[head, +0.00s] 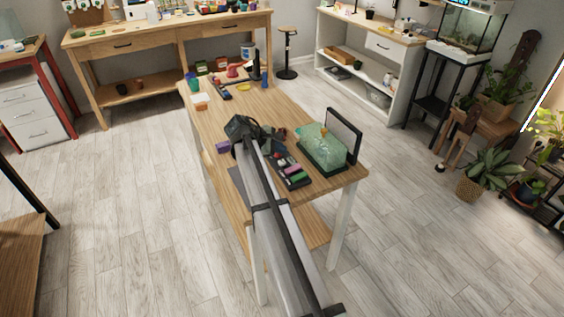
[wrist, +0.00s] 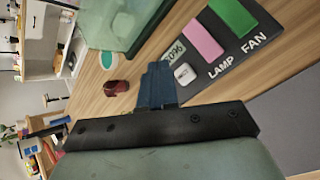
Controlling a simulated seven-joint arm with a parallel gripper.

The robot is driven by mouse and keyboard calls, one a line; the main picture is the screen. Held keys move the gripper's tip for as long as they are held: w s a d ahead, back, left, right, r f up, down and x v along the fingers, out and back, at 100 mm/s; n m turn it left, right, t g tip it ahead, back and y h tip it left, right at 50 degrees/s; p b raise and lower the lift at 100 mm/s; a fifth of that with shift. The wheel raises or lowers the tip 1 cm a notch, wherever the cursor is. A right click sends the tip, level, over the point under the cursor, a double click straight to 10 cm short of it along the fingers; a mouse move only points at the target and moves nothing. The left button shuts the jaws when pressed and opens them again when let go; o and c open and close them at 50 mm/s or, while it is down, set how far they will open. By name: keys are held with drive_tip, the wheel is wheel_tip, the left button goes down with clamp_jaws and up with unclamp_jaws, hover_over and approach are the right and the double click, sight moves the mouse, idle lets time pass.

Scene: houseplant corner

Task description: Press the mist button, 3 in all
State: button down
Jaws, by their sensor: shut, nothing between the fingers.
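The dark control panel (head: 308,181) lies on the wooden table, and it also shows in the wrist view (wrist: 238,47). There it carries a green button (wrist: 233,17) by the word FAN, a pink button (wrist: 203,38) by LAMP, a small percent readout (wrist: 175,50) and a small white piece (wrist: 184,73). No mist label is readable, so I cannot tell which part is the mist button. My gripper (wrist: 160,70) is shut and empty, its fingertips just left of the white piece in the wrist view. They hide part of the panel's end; contact cannot be told.
A glass terrarium (head: 321,146) stands right beside the panel, with a dark upright board (head: 344,131) behind it. A dark red object (wrist: 117,87) sits left of my fingertips in the wrist view. A purple block (head: 223,146) lies at the table's left edge.

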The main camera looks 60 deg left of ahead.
drive_tip(key=shift+r, duration=1.4)
drive_tip(key=shift+w, duration=0.1)
